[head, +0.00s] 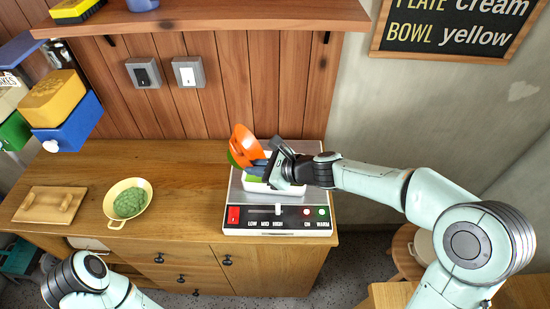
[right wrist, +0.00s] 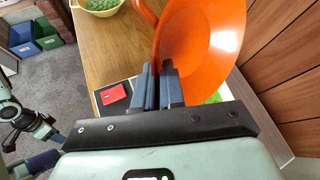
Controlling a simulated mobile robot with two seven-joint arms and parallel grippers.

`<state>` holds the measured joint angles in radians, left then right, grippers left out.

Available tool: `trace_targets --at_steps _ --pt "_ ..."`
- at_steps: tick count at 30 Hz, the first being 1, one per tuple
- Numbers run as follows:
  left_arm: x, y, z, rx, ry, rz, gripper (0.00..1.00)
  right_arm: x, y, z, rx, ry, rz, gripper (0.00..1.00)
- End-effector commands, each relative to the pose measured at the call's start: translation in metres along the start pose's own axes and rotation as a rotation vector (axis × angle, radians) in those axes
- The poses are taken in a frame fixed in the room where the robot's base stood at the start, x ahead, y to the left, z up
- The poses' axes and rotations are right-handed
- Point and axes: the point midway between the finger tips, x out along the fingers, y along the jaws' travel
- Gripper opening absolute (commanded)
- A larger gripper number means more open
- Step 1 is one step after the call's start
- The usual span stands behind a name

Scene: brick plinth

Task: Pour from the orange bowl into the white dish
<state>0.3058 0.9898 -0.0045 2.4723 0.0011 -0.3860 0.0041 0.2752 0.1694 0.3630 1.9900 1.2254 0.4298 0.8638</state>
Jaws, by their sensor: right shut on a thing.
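The orange bowl (head: 243,143) is tilted steeply on its side above the white dish (head: 258,186), with green stuff at its low left edge. My right gripper (head: 262,166) is shut on the bowl's side; in the right wrist view the fingers (right wrist: 160,80) close at the orange bowl (right wrist: 212,40), whose smooth inner wall shows. The white dish sits on the hot plate and has green stuff in it, partly hidden by my gripper. My left arm shows at the lower left; I cannot make out its gripper.
The hot plate (head: 278,224) stands at the counter's right end by the wall. A yellow bowl of green bits (head: 128,203) and a wooden board (head: 48,205) are on the left. A shelf (head: 200,18) hangs above. The counter between yellow bowl and hot plate is clear.

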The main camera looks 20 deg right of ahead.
Motion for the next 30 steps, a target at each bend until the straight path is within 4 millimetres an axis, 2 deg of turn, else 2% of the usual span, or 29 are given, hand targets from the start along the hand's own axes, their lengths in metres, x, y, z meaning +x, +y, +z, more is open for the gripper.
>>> trace_targets --at_steps 1,5,22,30 --pt "0.004 -0.003 0.003 -0.003 -0.006 -0.002 0.43 0.002 0.003 -0.005 0.002 0.005 0.003 0.00" --pt "-0.002 0.000 0.000 -0.002 -0.002 -0.001 0.43 0.004 0.005 -0.004 -0.016 0.031 0.001 0.00" --pt "-0.058 0.036 -0.045 0.020 0.058 0.020 0.43 0.020 0.011 0.004 -0.167 0.233 -0.033 0.00" --pt "-0.054 0.033 -0.041 0.018 0.052 0.018 0.43 0.024 0.018 0.000 -0.182 0.268 -0.026 0.00"
